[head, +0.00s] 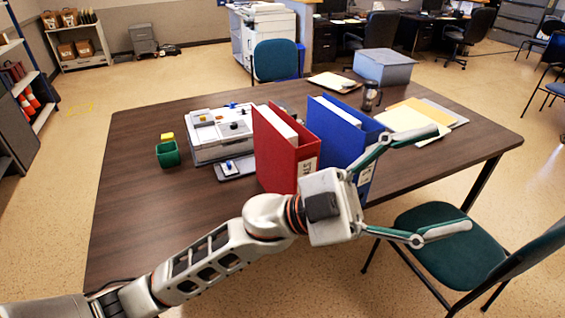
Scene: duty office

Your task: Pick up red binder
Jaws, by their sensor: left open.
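The red binder (275,155) stands upright on the dark wooden table (140,215), with white paper showing at its open top. A blue binder (341,136) stands upright close to its right. My left gripper (442,182) is open and empty, with its fingers spread and pointing right. It is in front of and to the right of the red binder, and its body covers the lower parts of both binders in this view. I cannot tell whether it touches either binder. My right gripper is not in view.
A dark mug (371,96), a grey-blue box (385,68) and folders (412,116) lie behind and right. A green chair (450,245) stands at the right front. The table's left front is bare.

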